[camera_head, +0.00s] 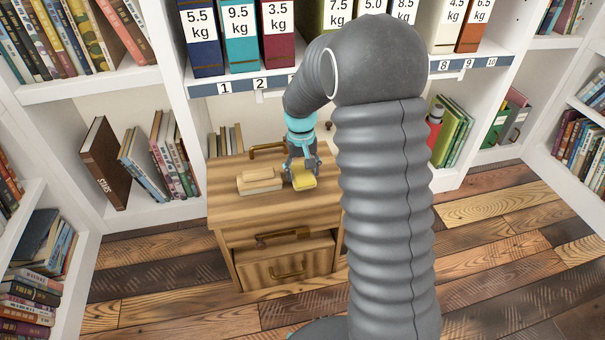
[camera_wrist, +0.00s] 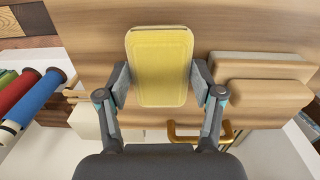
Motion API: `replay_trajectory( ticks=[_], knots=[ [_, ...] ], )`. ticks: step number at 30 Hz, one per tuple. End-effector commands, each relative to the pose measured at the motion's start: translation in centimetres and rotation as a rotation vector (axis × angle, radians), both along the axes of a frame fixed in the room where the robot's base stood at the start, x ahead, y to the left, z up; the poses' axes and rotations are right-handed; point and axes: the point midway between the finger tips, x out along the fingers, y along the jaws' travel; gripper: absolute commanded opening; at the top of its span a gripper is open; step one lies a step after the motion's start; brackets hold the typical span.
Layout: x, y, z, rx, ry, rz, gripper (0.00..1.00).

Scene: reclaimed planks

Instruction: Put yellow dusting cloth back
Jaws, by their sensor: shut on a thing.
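The yellow dusting cloth (camera_wrist: 160,66) is a flat, rounded rectangle between my gripper's fingers in the wrist view. My gripper (camera_head: 302,168) is shut on it, one finger at each long side. In the head view the yellow cloth (camera_head: 304,182) is at the gripper's tip, over the top of a small wooden cabinet (camera_head: 228,204). I cannot tell whether the cloth touches the cabinet top.
A pale wooden block stack (camera_head: 260,184) lies left of my gripper on the cabinet top. A brass handle (camera_head: 268,149) stands at its back edge. The cabinet front has a partly open drawer (camera_head: 284,262). Bookshelves with numbered binders (camera_head: 242,40) stand behind.

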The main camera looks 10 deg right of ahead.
Motion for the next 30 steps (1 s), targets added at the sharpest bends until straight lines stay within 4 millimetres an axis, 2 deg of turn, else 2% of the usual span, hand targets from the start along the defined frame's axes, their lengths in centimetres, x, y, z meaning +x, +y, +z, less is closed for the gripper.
replay_trajectory(
  ticks=[3, 14, 15, 16, 25, 30],
  knots=[
    [0.0, 0.0, -1.3, 0.0, 0.001, 0.0, 0.11],
    [0.0, 0.0, -1.7, 0.0, 0.0, 0.0, 0.11],
    [0.0, 0.0, -1.6, 0.0, 0.0, 0.0, 0.71],
    [0.0, 0.0, -1.6, 0.0, 0.0, 0.0, 0.77],
    [0.0, 0.0, -1.5, 0.0, -0.001, 0.0, 0.77],
    [0.1, 0.0, -0.4, 0.0, -0.004, 0.0, 0.77]
  ],
)
